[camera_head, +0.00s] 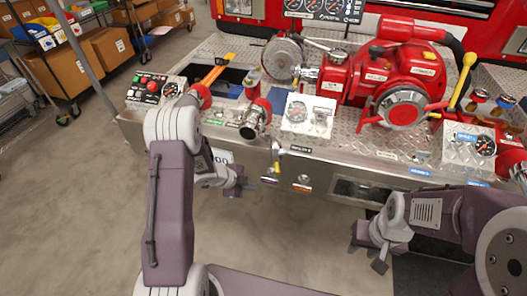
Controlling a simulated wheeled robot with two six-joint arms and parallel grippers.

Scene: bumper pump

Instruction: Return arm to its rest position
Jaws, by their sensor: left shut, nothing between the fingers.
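My left arm rises from the bottom left and bends at its elbow. My right arm comes in from the right. Its gripper (368,252) hangs low in front of the bumper, its fingers apart and nothing visible between them. The metal bumper deck (350,147) carries the red pump (400,75).
Gauge panels (308,115) and a red-capped pipe fitting (255,120) stand along the deck's front edge. A panel with buttons (152,88) is at its left end. Shelves with cardboard boxes (60,65) stand at the far left. The floor (70,200) at left is clear.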

